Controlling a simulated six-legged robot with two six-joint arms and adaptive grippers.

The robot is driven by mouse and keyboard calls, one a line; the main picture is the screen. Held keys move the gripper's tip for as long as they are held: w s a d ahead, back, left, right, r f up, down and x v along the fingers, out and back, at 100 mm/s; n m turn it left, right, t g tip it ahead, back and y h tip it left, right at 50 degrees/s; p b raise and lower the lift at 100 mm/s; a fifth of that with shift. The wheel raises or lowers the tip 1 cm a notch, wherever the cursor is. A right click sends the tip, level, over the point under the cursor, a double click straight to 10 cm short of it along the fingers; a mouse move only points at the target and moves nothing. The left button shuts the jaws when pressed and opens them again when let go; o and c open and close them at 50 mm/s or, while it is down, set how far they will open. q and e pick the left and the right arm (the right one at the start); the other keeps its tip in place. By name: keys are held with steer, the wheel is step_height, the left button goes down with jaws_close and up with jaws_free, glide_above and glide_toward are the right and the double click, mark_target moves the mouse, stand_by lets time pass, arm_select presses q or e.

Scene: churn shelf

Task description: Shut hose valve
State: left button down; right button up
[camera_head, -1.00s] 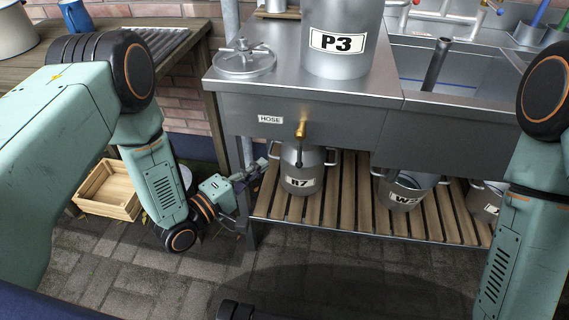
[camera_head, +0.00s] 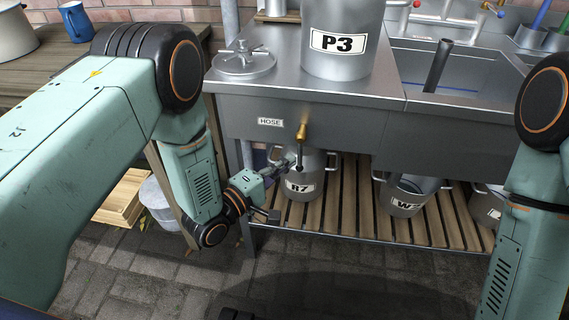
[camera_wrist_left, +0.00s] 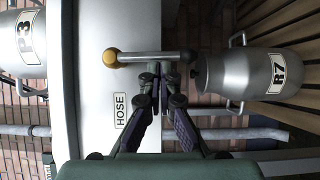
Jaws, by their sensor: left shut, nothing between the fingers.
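The hose valve is on the steel front panel beside the HOSE label (camera_head: 270,122). Its brass fitting (camera_head: 301,133) shows in the head view, with a grey lever (camera_head: 299,157) hanging straight down from it. In the left wrist view the brass end (camera_wrist_left: 110,57) and grey lever (camera_wrist_left: 150,57) lie across the picture just beyond my fingertips. My left gripper (camera_head: 288,163) is shut and empty, close beside the lever's lower part; its fingertips (camera_wrist_left: 163,68) look very near it, but I cannot tell whether they touch. My right gripper is out of view.
Can R7 (camera_head: 304,187) stands on the slatted shelf (camera_head: 340,219) right behind the lever's lower end. Can W2 (camera_head: 408,196) is farther right. Can P3 (camera_head: 340,60) stands on the counter above. A wooden crate (camera_head: 124,198) and a pale bucket (camera_head: 156,199) are on the paving at left.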

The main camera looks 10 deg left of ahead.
arm_select(q)
steer(key=shift+w, duration=0.1)
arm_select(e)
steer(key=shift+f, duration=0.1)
arm_select(q)
steer(key=shift+d+f+n+t+b, duration=0.1)
steer(key=shift+d+n+t+b, duration=0.1)
steer(key=shift+n+t+b, duration=0.1)
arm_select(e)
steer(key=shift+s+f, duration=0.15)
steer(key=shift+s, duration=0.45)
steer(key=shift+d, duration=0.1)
